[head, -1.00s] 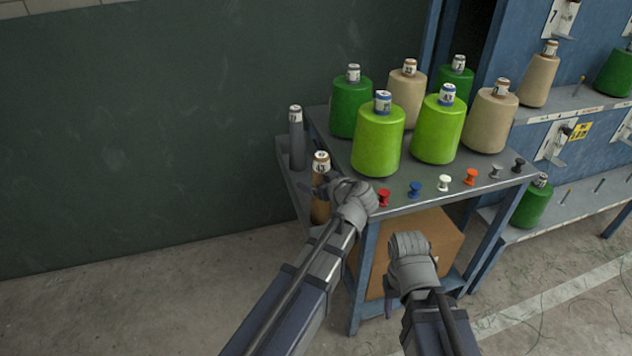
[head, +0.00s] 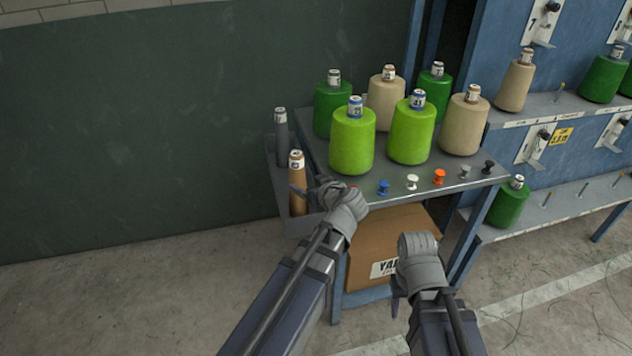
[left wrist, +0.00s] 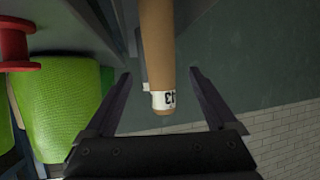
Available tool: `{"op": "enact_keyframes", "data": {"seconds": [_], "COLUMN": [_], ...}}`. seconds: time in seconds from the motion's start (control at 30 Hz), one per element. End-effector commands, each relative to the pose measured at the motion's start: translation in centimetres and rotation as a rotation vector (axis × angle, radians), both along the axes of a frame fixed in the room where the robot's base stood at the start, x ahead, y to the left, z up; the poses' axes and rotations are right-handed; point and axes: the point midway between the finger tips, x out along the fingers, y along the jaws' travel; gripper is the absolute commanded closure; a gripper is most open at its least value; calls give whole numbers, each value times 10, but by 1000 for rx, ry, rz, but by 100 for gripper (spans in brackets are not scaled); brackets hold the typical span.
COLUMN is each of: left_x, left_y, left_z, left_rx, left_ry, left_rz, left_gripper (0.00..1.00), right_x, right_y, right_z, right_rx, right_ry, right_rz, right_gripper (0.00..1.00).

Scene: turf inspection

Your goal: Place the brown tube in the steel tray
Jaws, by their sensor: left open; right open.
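The brown tube (head: 298,185) stands upright with a white numbered label at its top. It is in a grey metal side tray (head: 272,172) on the left of the table, which may be the steel tray. My left gripper (head: 307,188) is open beside the tube in the head view, one dark finger crossing in front of it. In the left wrist view, the brown tube (left wrist: 158,45) shows between the spread fingers of the gripper (left wrist: 160,75), with no visible contact. My right gripper (head: 396,303) is open and empty in front of the table, its fingers partly hidden.
A grey tube (head: 281,138) stands behind the brown one. Green and beige yarn cones (head: 352,142) crowd the tabletop, with small coloured spools (head: 412,182) along its front edge. A carton (head: 375,250) is underneath. A blue rack (head: 545,160) stands right; floor is clear left.

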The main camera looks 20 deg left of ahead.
Motion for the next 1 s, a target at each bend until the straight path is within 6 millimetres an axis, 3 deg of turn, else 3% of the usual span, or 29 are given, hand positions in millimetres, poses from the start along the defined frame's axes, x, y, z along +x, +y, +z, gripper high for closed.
{"op": "enact_keyframes", "data": {"seconds": [0.2, 0.33, 0.47, 0.7, 0.83, 1.0], "left_x": [-4, -20, -58, -149, -187, -210], "left_y": [2, -13, -49, -137, -172, -192], "left_z": [2, -16, -54, -108, -118, -120], "left_rx": [-1, -16, -54, -148, -188, -211], "left_ry": [8, 131, 412, 948, 1125, 1215], "left_rz": [-1, -32, -144, -564, -792, -942], "left_gripper": [9, 9, 9, 9, 9, 9], "right_x": [0, 0, 0, 0, 0, 0], "right_y": [0, 0, 0, 0, 0, 0], "right_z": [3, 3, 3, 3, 3, 3], "right_rx": [0, 0, 0, 0, 0, 0], "right_ry": [0, 0, 0, 0, 0, 0], "right_rz": [0, 0, 0, 0, 0, 0], "right_gripper": [50, 50, 50, 50, 50, 50]}}
